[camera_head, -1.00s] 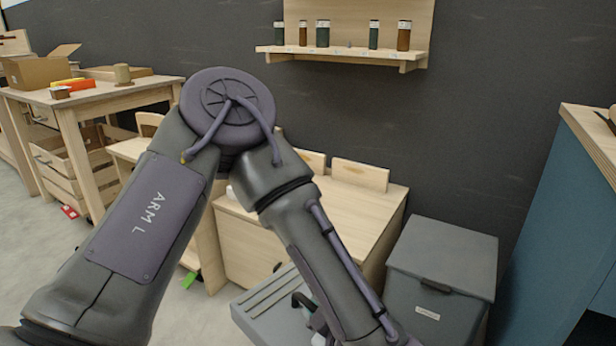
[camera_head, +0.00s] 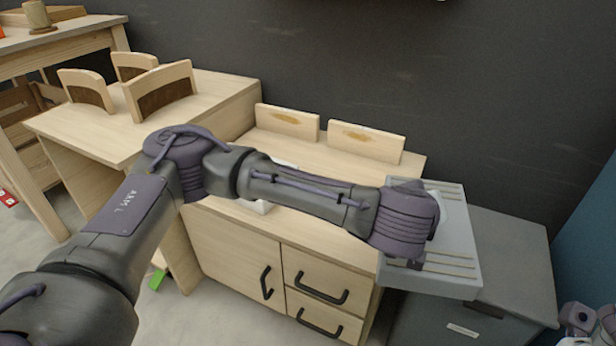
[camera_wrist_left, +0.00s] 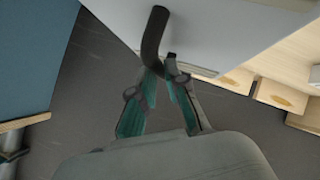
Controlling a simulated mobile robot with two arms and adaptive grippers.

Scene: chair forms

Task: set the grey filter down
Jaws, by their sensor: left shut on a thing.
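The grey filter (camera_head: 432,283) is a flat light-grey box with long slots in its top. In the head view it shows beyond the end of my left arm, in front of the cabinet's right end and the bin. In the left wrist view the filter (camera_wrist_left: 235,32) fills the top, with a bent black handle (camera_wrist_left: 153,38). My left gripper (camera_wrist_left: 166,78), with teal fingers, is shut on that handle. The arm hides the gripper in the head view. I cannot tell whether the filter touches anything below.
A low wooden cabinet (camera_head: 235,245) with black handles stands in the middle; a white item on its top is partly behind my arm. A dark grey lidded bin (camera_head: 515,255) stands to its right. Chair backrests (camera_head: 160,92) stand on a wooden desk at left.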

